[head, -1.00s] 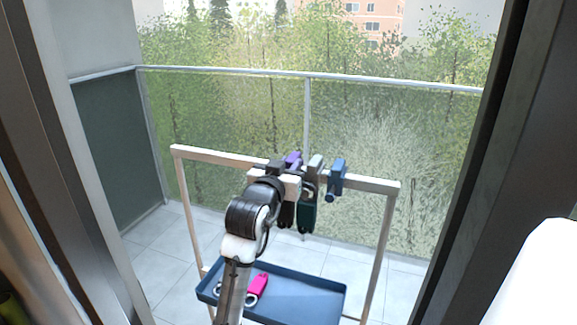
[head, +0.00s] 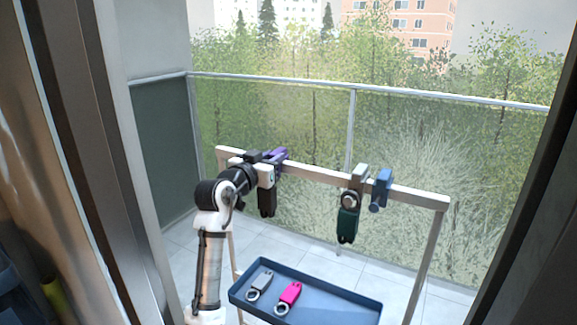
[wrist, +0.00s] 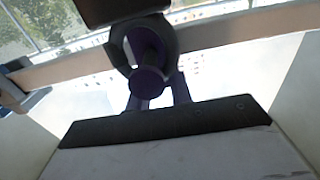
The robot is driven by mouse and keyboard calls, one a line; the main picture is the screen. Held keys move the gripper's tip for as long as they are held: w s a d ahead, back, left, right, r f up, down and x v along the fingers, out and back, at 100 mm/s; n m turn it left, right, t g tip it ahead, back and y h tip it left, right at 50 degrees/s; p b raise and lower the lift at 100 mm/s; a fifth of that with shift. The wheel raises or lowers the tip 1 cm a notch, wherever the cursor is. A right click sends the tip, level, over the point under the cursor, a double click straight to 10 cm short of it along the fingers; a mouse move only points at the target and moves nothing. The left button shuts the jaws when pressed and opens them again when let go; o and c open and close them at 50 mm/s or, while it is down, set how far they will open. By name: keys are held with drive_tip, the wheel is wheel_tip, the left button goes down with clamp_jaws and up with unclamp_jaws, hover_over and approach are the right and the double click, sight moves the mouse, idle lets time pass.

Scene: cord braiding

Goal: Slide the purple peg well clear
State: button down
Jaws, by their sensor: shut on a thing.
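The purple peg (head: 279,154) sits on the wooden rail (head: 320,175), towards its left end. My gripper (head: 266,168) is at the peg from the near side and is shut on it; the fingers largely hide the hold. In the wrist view the round purple end of the peg (wrist: 147,81) faces the camera, with a dark ring around its shaft. A dark brown tag (head: 267,202) hangs below the peg; its dark body shows at the top of the wrist view (wrist: 120,10). A wide gap of bare rail lies between the purple peg and the grey peg (head: 360,173).
A dark green tag (head: 347,225) hangs from the grey peg. A blue peg (head: 381,188) without a tag stands just right of it. Below, a blue tray (head: 345,308) holds a grey tag (head: 261,281) and a pink tag (head: 290,295). A glass railing (head: 420,170) stands behind.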

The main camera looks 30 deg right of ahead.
drive_tip(key=shift+w+a, duration=0.25)
drive_tip(key=shift+w, duration=0.1)
drive_tip(key=c, duration=1.5)
unclamp_jaws()
drive_tip(key=b+v, duration=0.3)
drive_tip(key=v, duration=1.1)
drive_tip(key=shift+b, duration=0.4)
